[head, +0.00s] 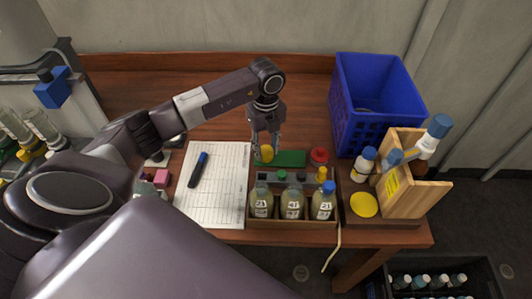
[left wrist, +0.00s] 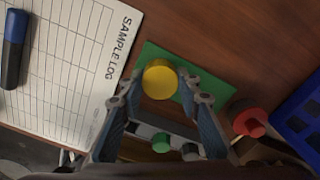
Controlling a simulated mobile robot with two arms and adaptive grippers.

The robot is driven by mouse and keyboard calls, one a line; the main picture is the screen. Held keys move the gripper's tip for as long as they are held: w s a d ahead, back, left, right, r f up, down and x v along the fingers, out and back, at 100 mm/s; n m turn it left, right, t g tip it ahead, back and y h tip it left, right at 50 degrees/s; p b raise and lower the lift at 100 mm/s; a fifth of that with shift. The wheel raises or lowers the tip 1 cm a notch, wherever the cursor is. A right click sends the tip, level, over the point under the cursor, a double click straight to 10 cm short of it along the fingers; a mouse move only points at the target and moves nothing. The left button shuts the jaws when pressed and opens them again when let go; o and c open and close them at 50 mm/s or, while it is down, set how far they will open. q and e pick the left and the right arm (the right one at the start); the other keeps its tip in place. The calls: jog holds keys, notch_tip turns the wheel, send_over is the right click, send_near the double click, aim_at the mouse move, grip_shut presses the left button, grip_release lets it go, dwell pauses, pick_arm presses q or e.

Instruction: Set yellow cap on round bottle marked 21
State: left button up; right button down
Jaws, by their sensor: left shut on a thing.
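My left gripper (head: 265,148) is shut on a yellow cap (head: 267,154), held over a green mat (head: 292,158) behind the bottle tray. In the left wrist view the cap (left wrist: 160,80) sits between the fingertips, its round top showing. Three bottles stand in the tray's front row: a left one (head: 261,206), a middle one (head: 291,207) and a right one (head: 322,208) with a blue cap. Their labels look like 21 but are too small to read surely. I cannot tell which bottle is round. My right gripper is out of view.
The wooden tray (head: 275,224) also holds small green, grey and yellow tops behind the bottles. A red cap (head: 319,155) lies right of the mat. A sample log (head: 222,185) with a marker (head: 198,170) lies left. A blue crate (head: 372,100) and wooden stand (head: 402,185) are right.

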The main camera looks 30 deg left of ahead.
pick_arm(q)
jog(key=shift+r, duration=0.15)
jog(key=shift+r+p, duration=0.75)
jog(key=shift+r, duration=0.1)
